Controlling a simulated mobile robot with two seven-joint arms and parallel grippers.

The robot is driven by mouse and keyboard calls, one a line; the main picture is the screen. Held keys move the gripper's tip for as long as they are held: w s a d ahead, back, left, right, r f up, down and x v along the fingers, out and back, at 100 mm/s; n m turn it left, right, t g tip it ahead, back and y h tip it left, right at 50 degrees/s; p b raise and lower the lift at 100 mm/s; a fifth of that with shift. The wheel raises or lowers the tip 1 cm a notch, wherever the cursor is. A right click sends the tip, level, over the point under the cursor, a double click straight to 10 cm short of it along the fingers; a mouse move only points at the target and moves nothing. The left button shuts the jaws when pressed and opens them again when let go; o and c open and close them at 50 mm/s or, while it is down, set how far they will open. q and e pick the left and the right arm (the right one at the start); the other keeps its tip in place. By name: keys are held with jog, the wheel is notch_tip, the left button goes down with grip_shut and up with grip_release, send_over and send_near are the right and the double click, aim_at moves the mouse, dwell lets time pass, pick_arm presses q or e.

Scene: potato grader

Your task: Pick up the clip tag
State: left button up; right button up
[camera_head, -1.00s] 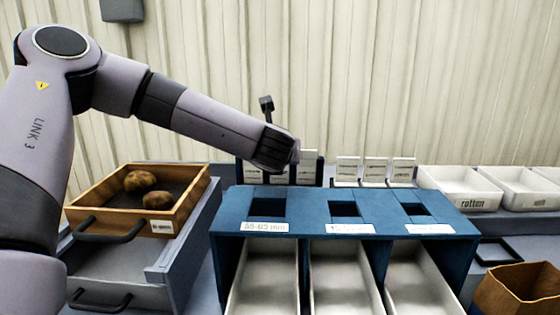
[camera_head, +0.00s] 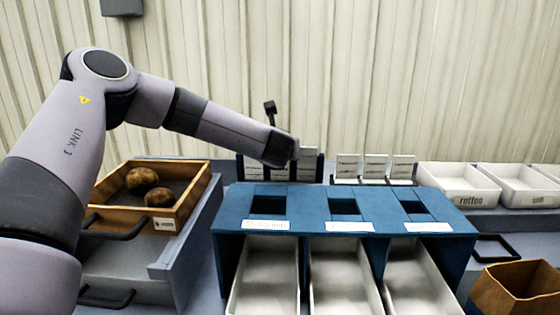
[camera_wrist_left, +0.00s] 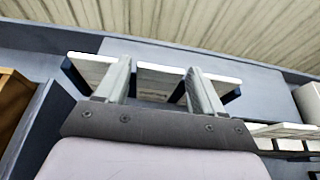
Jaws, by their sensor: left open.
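White clip tags stand in a dark rack behind the blue grader; one tag (camera_head: 306,163) shows at the rack's right end. A second group of white tags (camera_head: 375,167) with small print stands to its right. My left arm reaches over the first rack, and its wrist hides part of those tags; the fingers are hidden in the head view. In the left wrist view my left gripper (camera_wrist_left: 158,72) is open, its fingers on either side of the middle white tag (camera_wrist_left: 160,82). Contact cannot be told. My right gripper is out of view.
The blue grader (camera_head: 300,205) has several openings above white chutes. A wooden tray (camera_head: 185,215) with two potatoes sits at the left on a grey drawer unit. White bins, one marked rotten (camera_head: 460,190), stand at the right, and a brown box (camera_head: 515,290) is at the lower right.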

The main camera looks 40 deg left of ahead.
pick_arm(q)
jog(key=shift+c, duration=0.3)
jog(key=c, duration=0.7)
jog(key=shift+c, duration=0.2)
jog(key=shift+r, duration=0.15)
